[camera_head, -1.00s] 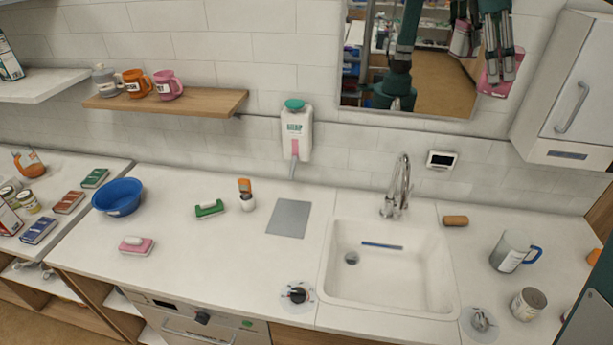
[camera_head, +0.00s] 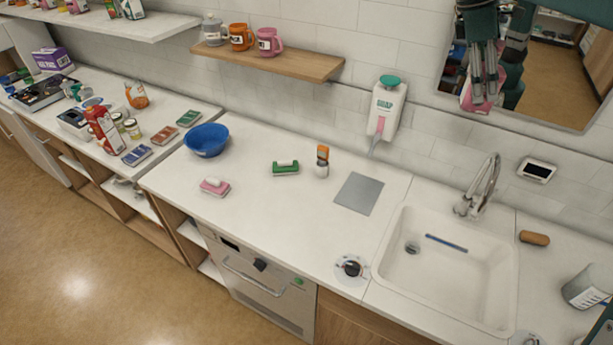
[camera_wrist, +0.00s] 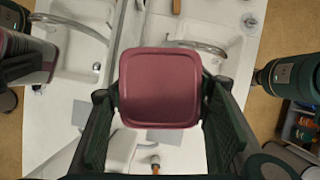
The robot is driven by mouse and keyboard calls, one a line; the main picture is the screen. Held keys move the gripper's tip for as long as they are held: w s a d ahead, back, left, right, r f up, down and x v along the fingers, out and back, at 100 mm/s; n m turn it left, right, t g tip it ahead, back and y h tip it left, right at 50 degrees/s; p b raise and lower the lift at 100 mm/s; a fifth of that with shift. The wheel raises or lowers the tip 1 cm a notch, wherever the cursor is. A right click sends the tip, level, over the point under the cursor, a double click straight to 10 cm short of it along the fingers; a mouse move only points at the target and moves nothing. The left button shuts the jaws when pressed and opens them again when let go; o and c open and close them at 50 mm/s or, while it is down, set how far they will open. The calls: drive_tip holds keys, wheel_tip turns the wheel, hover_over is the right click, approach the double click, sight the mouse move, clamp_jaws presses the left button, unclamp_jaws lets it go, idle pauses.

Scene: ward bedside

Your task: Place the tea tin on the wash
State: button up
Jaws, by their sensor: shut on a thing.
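My gripper (camera_wrist: 160,92) is shut on a dark pink, square-topped tin (camera_wrist: 160,86), which I take to be the tea tin. Its fingers press on two opposite sides, and the lid faces the wrist camera; any label is hidden. In the head view my gripper (camera_head: 482,82) hangs high in front of the mirror, with part of the pink tin (camera_head: 470,98) below the fingers. The wash counter (camera_head: 310,225) is white, with a sink (camera_head: 455,285) on its right side. The tin is held well above it.
A grey mat (camera_head: 359,194), orange-capped bottle (camera_head: 322,162), green brush (camera_head: 286,168), pink sponge (camera_head: 215,186) and blue bowl (camera_head: 207,139) stand on the counter. The tap (camera_head: 478,190) and soap dispenser (camera_head: 386,105) stick out. The counter's front middle is bare.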

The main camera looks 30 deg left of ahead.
drive_tip(key=s+a+f+n+t+p, duration=0.1)
drive_tip(key=s+a+f+n, duration=0.3)
drive_tip(key=a, duration=0.7)
drive_tip(key=s+a+f+n+t+y, duration=0.1)
drive_tip(key=s+a+f, duration=0.4)
drive_tip(key=a, duration=0.7)
drive_tip(key=s+a+f+n+t+p, duration=0.1)
drive_tip(key=s+a+f+n, duration=0.2)
drive_tip(key=a+f, duration=0.55)
drive_tip(key=s+a+f+n+y, duration=0.1)
drive_tip(key=s+a+f, duration=0.3)
drive_tip(key=s+a, duration=0.4)
drive_tip(key=s+a+f+n+y+p, duration=0.1)
drive_tip(key=s+a+f+n, duration=0.3)
drive_tip(key=s+a, duration=0.3)
drive_tip(key=s+a+f+n+y, duration=0.1)
drive_tip(key=s+a+f+n, duration=0.2)
drive_tip(key=s+a+f, duration=0.2)
drive_tip(key=s+a, duration=0.3)
drive_tip(key=a, duration=0.2)
drive_tip(key=shift+s+t, duration=0.3)
drive_tip(key=shift+t, duration=0.1)
drive_tip(key=shift+f, duration=0.15)
wheel_tip(320, 180, down, 6)
drive_tip(key=shift+p, duration=0.3)
drive_tip(key=shift+f, duration=0.15)
drive_tip(key=shift+f, duration=1.8)
